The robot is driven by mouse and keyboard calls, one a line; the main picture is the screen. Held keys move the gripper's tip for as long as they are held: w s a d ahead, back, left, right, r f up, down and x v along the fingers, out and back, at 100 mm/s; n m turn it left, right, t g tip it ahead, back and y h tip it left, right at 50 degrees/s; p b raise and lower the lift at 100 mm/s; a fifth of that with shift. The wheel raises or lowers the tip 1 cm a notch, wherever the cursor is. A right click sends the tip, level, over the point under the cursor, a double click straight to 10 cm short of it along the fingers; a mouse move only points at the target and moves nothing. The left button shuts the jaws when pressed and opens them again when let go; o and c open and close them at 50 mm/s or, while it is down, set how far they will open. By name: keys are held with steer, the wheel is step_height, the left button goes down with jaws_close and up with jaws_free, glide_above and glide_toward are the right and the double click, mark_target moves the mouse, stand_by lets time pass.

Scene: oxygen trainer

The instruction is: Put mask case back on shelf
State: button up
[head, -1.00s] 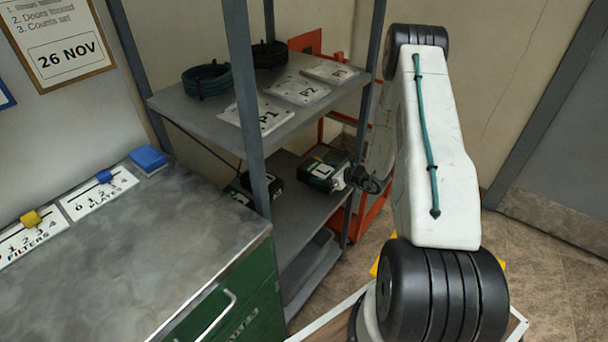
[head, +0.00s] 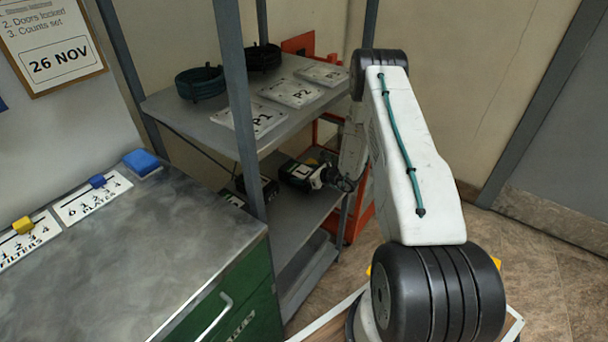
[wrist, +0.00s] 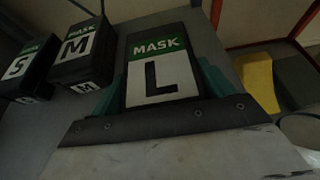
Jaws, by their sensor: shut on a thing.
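The black mask case marked L, with a green MASK band (wrist: 158,62), is between the teal fingers of my gripper (wrist: 165,82) in the wrist view. My gripper (head: 320,176) is shut on it. In the head view the L case (head: 297,172) is over the lower shelf (head: 296,225), under the plates' shelf. I cannot tell whether its underside touches the shelf. The M case (wrist: 82,50) and the S case (wrist: 28,70) stand to its left in the wrist view, M closer, with a gap between M and L.
The upper shelf (head: 200,117) holds cable coils (head: 200,83) and plates marked P1 (head: 262,120), P2 and P3. A grey front post (head: 243,110) partly hides the lower shelf. A bench with a green cabinet (head: 245,300) stands at left. An orange frame (head: 358,215) is behind the shelf.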

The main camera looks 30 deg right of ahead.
steer(key=shift+f, duration=0.1)
steer(key=o, duration=1.3)
steer(key=shift+s+d+r, duration=0.1)
steer(key=shift+s+r, duration=0.1)
steer(key=shift+r, duration=0.05)
steer(key=v, duration=1.1)
steer(key=shift+s, duration=0.2)
steer(key=shift+d+r, duration=0.1)
steer(key=shift+r, duration=0.05)
